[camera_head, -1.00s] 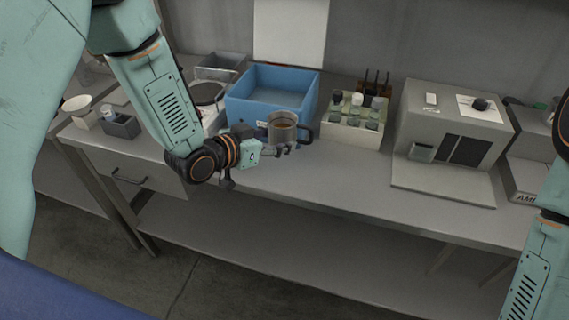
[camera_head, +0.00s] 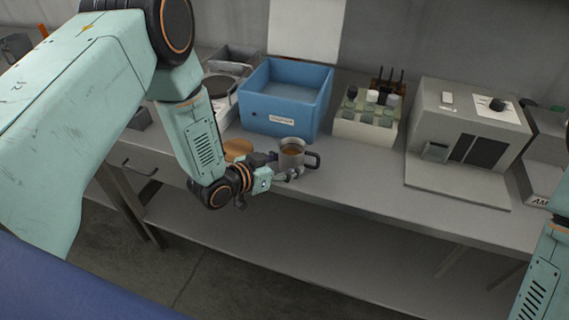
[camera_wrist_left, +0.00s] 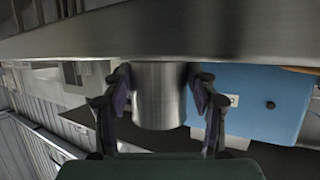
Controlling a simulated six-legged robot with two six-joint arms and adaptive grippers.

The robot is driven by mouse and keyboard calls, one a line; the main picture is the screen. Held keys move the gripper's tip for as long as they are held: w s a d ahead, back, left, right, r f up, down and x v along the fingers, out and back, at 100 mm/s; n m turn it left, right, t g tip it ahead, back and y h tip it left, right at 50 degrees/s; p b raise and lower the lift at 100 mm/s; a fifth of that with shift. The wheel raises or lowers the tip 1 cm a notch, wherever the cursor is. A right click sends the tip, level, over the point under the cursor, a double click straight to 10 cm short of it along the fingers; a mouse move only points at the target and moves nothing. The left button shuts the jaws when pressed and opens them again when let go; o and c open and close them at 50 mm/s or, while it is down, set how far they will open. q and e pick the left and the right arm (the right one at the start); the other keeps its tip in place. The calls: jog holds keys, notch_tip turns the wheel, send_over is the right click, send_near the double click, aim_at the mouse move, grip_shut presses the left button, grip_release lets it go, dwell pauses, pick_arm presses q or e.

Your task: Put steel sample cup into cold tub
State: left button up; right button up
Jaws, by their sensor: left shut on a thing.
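The steel sample cup (camera_head: 291,154) is a grey metal mug with a dark handle on its right and brown contents. My left gripper (camera_head: 287,174) is shut on the cup and holds it upright near the bench's front edge. In the left wrist view the cup's wall (camera_wrist_left: 159,96) sits between both fingers (camera_wrist_left: 160,100). The cold tub (camera_head: 283,118) is a blue open box with a white label, standing behind the cup and apart from it. It also shows in the left wrist view (camera_wrist_left: 262,98). My right gripper is out of view.
A grey instrument (camera_head: 462,140) stands further right. A round-topped device (camera_head: 219,88) is left of the tub, and a tan round object (camera_head: 237,149) lies near my left wrist.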

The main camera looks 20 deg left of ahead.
pick_arm(q)
jog(key=shift+d+f, duration=0.1)
jog(key=shift+d, duration=0.05)
jog(key=o, duration=1)
jog(key=shift+s, duration=0.1)
jog(key=o, duration=0.4)
jog(key=shift+f, duration=0.15)
jog(key=shift+r, duration=0.2)
jog(key=shift+r, duration=0.2)
jog(key=p+v, duration=0.1)
jog(key=v, duration=1.1)
jog(key=shift+p, duration=0.4)
jog(key=shift+f, duration=0.1)
